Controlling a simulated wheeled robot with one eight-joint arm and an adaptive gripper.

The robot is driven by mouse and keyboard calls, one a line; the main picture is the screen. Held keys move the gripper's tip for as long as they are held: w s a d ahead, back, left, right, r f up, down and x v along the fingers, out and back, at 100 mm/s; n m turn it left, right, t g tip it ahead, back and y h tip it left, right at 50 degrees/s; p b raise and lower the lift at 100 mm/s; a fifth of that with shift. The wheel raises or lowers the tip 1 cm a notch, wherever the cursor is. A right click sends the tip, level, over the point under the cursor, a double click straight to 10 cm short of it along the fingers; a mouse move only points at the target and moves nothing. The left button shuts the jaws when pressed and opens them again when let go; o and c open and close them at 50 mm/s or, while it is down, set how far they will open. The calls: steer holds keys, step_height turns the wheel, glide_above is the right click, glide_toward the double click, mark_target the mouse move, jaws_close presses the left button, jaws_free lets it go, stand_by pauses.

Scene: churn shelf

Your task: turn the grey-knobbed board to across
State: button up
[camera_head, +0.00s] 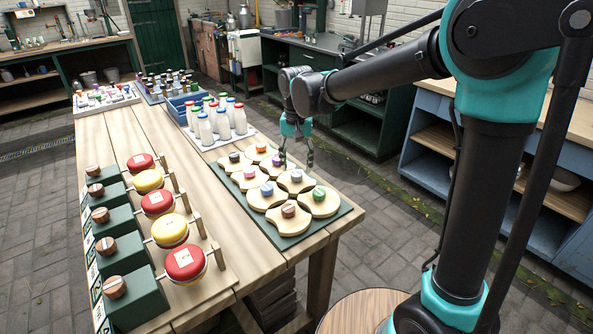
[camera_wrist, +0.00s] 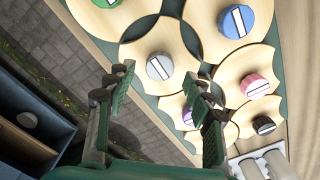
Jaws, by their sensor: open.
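The grey-knobbed board (camera_head: 308,184) is a pale wooden disc with scooped sides, on the right side of the dark green base among similar boards. Its grey knob (camera_head: 296,175) carries a white bar. In the wrist view the grey knob (camera_wrist: 160,67) shows between and beyond my fingertips, its bar slanting down to the right. My gripper (camera_head: 297,161) is open and empty, pointing down above the board. In the wrist view both fingers of my gripper (camera_wrist: 163,82) stand apart, and neither visibly touches the knob.
Neighbouring boards bear a green knob (camera_head: 318,194), blue knob (camera_head: 267,188), purple knob (camera_head: 278,160) and others, closely packed. Milk bottles (camera_head: 222,122) stand behind. Red and yellow discs (camera_head: 170,230) line the left of the table. The floor is open to the right.

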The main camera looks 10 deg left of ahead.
mark_target(296, 178)
steer(key=shift+f, duration=1.4)
steer(key=c, duration=1.2)
steer(key=shift+o, duration=0.2)
